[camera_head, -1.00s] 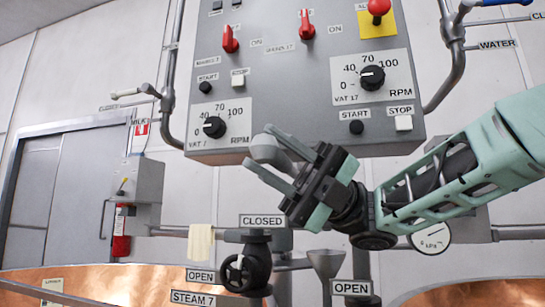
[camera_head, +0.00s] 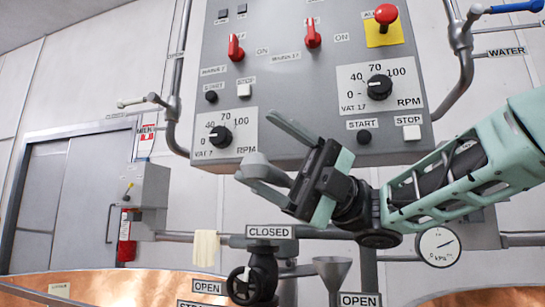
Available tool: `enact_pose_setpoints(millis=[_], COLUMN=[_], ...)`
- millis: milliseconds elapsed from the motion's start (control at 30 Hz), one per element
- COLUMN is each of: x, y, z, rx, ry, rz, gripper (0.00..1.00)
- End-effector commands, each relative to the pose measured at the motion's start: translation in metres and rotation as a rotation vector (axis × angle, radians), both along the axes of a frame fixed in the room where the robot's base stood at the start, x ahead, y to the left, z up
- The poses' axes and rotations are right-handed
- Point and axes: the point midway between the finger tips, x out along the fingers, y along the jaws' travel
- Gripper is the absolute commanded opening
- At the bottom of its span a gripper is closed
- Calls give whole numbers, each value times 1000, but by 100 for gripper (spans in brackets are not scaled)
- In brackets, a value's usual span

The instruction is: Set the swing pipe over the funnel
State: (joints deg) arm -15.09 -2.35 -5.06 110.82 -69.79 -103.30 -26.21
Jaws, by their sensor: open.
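The grey funnel (camera_head: 333,268) stands low in the middle, between the CLOSED and OPEN labels. A grey rounded piece (camera_head: 258,164) shows between my gripper's fingers; it looks like the swing pipe's end, but the gripper hides the rest and I cannot be sure. My gripper (camera_head: 258,146) is open, its fingers pointing to the upper left, above and left of the funnel. The fingers stand apart on either side of the grey piece. I cannot tell whether they touch it.
The control panel (camera_head: 290,75), with red switches and knobs, hangs close behind my gripper. A black valve wheel (camera_head: 250,283) is left of the funnel. A gauge (camera_head: 438,246) is to its right. Copper vat tops (camera_head: 135,285) line the bottom. A grey door (camera_head: 60,195) is far left.

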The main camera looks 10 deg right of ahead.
Motion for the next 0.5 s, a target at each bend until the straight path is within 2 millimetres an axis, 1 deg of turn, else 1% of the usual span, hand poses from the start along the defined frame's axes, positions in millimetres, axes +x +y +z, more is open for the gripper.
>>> enact_pose_setpoints(millis=[33, 100, 333, 367, 400, 500], x=[-10, -10, -10, 1, 1, 1], y=[-12, -13, -13, -5, -5, -6], z=[82, 84, 85, 12, 12, 9], rx=[80, 80, 80, 10, 10, 9], ry=[-227, -226, -225, 1, 0, 2], rz=[-34, -35, -34, -13, -12, -11], gripper=[50, 51, 52, 50, 48, 45])
